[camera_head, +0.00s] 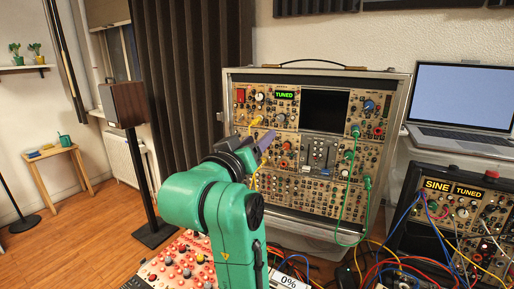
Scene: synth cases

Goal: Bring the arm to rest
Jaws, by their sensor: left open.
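My left arm is green and rises from the bottom middle of the head view. Its dark left gripper (262,142) points to the right and away, in front of the lower left part of a large synth case (300,220). The gripper is open, and I see nothing between its fingers. Whether a fingertip touches the panel I cannot tell. A yellow cable (254,123) shows just above and beside the gripper. My right gripper is not in view.
A green cable (353,160) hangs down the case's right side. A smaller synth case (460,205) with SINE and TUNED displays stands at right, below a laptop (462,97). A red-knobbed panel (180,262) and tangled cables lie low in front. A speaker (123,104) stands at left.

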